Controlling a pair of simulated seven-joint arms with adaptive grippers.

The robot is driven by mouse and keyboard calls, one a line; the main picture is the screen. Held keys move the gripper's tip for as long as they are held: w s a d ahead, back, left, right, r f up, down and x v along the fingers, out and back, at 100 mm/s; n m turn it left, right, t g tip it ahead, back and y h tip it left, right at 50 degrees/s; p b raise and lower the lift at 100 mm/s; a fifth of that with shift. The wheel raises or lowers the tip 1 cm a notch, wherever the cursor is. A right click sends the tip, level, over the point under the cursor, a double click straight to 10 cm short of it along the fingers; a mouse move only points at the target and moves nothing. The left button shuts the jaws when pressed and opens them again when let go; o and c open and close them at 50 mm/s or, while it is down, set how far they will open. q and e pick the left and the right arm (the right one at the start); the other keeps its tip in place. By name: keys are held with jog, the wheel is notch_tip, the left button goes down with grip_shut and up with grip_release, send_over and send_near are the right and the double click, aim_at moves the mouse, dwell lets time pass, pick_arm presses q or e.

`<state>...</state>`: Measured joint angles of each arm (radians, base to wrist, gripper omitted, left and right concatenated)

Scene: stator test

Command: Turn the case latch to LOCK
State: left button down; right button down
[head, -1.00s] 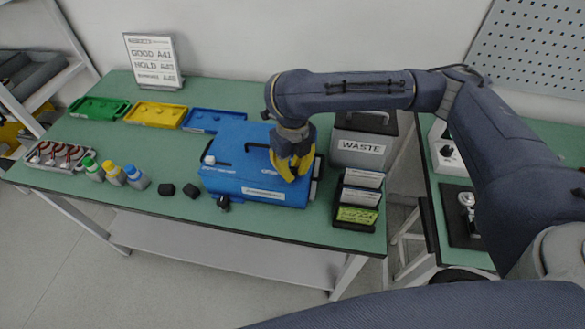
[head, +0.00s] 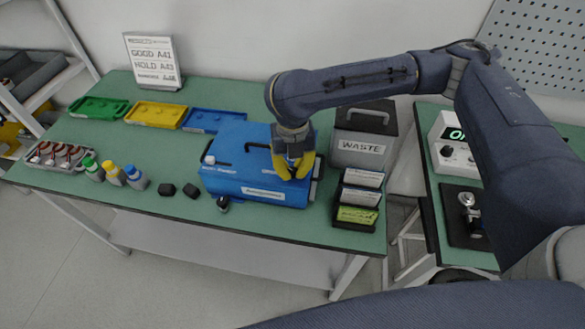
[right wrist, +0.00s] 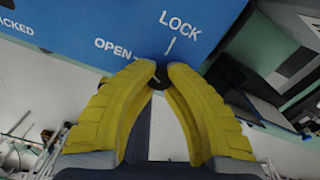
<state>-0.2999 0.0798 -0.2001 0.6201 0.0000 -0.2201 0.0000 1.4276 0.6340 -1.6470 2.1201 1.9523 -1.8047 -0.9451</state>
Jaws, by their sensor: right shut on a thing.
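The blue case (head: 228,180) lies on the green table, with a dark handle on its top. My right gripper (head: 293,176), with yellow fingers, is at the right part of the case, pointing down. In the right wrist view, the gripper (right wrist: 160,76) is shut on the small dark latch (right wrist: 158,82). The fingertips hide most of the latch, so I cannot tell its angle well. The white words OPEN (right wrist: 112,48) and LOCK (right wrist: 180,27) are printed beside it, each with a mark line. My left gripper is not in view.
The grey WASTE bin (head: 362,146) and a card rack (head: 358,197) stand close right of the case. Green, yellow and blue trays (head: 155,115) lie behind to the left.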

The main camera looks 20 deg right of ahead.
aim_at(293, 171)
jog(key=m, duration=1.2)
jog(key=shift+m, duration=0.3)
dwell(0.3)
jog(key=c, duration=1.1)
grip_release()
jog(key=shift+c, duration=0.2)
jog(key=shift+r, duration=0.15)
notch_tip(293, 171, up, 12)
